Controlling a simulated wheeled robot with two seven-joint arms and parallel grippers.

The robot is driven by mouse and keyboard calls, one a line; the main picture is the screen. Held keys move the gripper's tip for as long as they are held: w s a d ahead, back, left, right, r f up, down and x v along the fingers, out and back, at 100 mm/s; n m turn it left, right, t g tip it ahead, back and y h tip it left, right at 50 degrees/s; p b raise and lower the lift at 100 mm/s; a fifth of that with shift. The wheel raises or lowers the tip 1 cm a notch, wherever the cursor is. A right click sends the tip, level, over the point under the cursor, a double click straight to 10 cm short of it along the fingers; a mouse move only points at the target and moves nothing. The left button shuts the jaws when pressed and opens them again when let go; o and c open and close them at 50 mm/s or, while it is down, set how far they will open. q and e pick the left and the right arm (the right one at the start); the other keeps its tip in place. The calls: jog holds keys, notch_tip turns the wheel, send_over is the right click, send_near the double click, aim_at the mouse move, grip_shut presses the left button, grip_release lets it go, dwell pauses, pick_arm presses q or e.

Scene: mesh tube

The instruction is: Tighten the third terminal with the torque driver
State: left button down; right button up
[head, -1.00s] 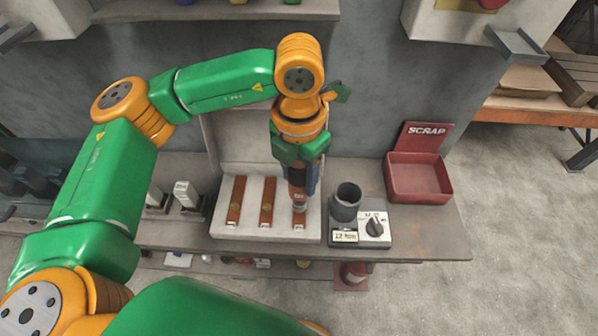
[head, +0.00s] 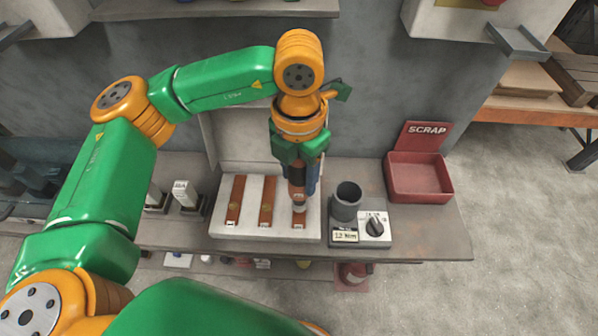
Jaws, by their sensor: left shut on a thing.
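The white terminal block panel (head: 251,206) lies on the bench with three copper-brown bars. The left bar (head: 235,200) and middle bar (head: 267,200) are uncovered. The third bar (head: 299,221) is at the right, partly hidden under the torque driver. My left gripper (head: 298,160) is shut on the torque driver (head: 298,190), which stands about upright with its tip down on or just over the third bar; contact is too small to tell. The driver stand with a dark cup (head: 347,200), a small display (head: 344,235) and a dial (head: 375,227) is right of the panel. My right gripper is not in view.
A red scrap bin (head: 419,185) stands at the bench's right. White blocks (head: 186,195) in dark holders stand left of the panel. A shelf (head: 215,10) hangs above. The bench top (head: 425,235) is bare at the front right.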

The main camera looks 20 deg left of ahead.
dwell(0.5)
pick_arm(q)
jog(key=shift+f+b, duration=0.55)
jog(key=shift+b, duration=0.2)
dwell(0.4)
jog(key=shift+f+b, duration=0.3)
jog(key=shift+b, duration=0.8)
dwell(0.9)
jog(key=shift+r, duration=0.1)
jog(key=shift+r+p, duration=2.35)
jog(key=shift+r, duration=0.65)
jog(key=shift+f, duration=0.1)
